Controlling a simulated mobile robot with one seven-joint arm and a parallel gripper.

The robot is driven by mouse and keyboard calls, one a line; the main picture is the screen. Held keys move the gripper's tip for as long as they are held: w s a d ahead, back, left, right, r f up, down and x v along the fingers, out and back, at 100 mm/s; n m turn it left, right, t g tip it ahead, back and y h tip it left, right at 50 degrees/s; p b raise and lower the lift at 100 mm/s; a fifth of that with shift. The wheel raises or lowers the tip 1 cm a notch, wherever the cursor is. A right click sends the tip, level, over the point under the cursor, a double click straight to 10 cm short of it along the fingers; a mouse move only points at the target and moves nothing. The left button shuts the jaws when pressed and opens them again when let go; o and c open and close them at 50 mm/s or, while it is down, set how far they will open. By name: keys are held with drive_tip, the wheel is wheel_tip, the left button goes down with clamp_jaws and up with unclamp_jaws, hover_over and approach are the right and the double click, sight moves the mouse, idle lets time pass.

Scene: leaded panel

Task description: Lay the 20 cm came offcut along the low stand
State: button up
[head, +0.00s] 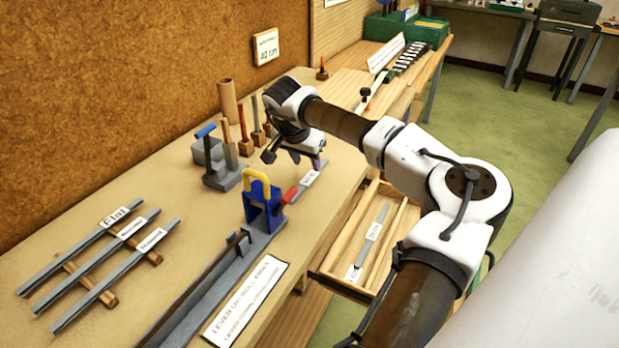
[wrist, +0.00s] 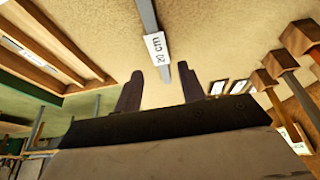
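The 20 cm came offcut (wrist: 148,15) is a thin grey strip with a white "20 cm" tag (wrist: 157,48). It lies on the tan bench top, and in the head view (head: 297,194) it is just below my gripper. My gripper (head: 308,163) points down over its tagged part. In the wrist view the fingers (wrist: 160,90) are apart, with the strip's near end reaching toward the gap and nothing held. Two low wooden bars (head: 110,298) at the left of the bench carry three long grey cames (head: 82,258); I cannot tell whether these are the low stand.
A blue lever tool with a yellow handle (head: 262,205) and a long grey base stands near the offcut. Behind are a grey block (head: 207,150), wooden-handled tools and an upright tube (head: 228,100). An open drawer (head: 335,258) below the front edge holds another tagged strip (head: 376,225).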

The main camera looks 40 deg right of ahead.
sight(311, 176)
drive_tip(key=shift+p+x, duration=0.95)
drive_tip(key=shift+x, duration=1.7)
clamp_jaws()
